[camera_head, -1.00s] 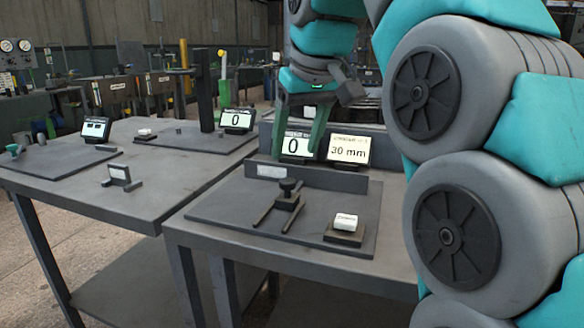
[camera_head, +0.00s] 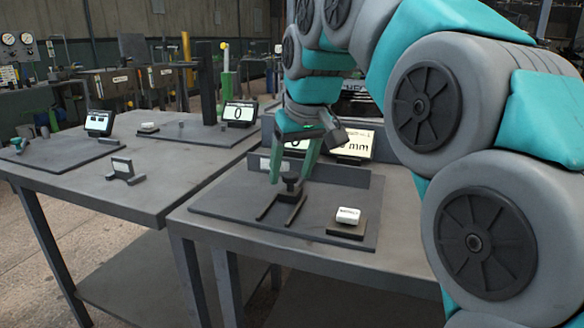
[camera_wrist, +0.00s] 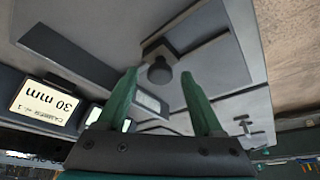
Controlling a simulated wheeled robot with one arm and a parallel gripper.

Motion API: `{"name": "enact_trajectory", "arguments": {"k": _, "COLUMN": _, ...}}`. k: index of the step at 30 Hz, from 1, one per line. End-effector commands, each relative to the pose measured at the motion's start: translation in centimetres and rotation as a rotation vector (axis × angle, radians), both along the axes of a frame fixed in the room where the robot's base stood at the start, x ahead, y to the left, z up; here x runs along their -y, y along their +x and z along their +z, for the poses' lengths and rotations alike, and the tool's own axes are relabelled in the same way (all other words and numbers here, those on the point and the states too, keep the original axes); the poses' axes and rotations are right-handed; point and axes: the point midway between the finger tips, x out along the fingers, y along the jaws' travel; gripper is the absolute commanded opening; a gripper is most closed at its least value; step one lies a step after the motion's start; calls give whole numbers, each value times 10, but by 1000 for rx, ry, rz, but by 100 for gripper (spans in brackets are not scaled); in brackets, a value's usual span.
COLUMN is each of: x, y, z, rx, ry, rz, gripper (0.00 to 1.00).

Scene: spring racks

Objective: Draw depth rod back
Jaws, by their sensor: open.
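The depth-rod fixture has a small dark slide with a round black knob (camera_head: 291,184) and two thin dark rails (camera_head: 268,207) pointing toward the table's front. It lies on a grey plate (camera_head: 225,208) on the near table. My gripper (camera_head: 288,176) is open, pointing down at the knob from above. In the wrist view the knob (camera_wrist: 159,72) shows between the two green fingers, apart from both. I cannot tell how far below the fingertips it is. The rod itself is not clear to see.
A white block (camera_head: 347,215) sits on a dark base right of the rails. A low upright plate (camera_head: 340,175) stands behind the slide. The left table (camera_head: 180,165) carries other fixtures and displays. The plate's front left is clear.

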Motion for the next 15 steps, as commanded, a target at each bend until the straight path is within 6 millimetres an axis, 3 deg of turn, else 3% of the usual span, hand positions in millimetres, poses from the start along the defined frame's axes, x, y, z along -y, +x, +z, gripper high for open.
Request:
{"name": "enact_trajectory", "arguments": {"k": 6, "x": 0, "y": 0, "z": 0, "rx": -1, "ry": 0, "rz": 0, "gripper": 68}}
{"name": "enact_trajectory", "arguments": {"k": 15, "x": 0, "y": 0, "z": 0, "rx": -1, "ry": 0, "rz": 0, "gripper": 36}}
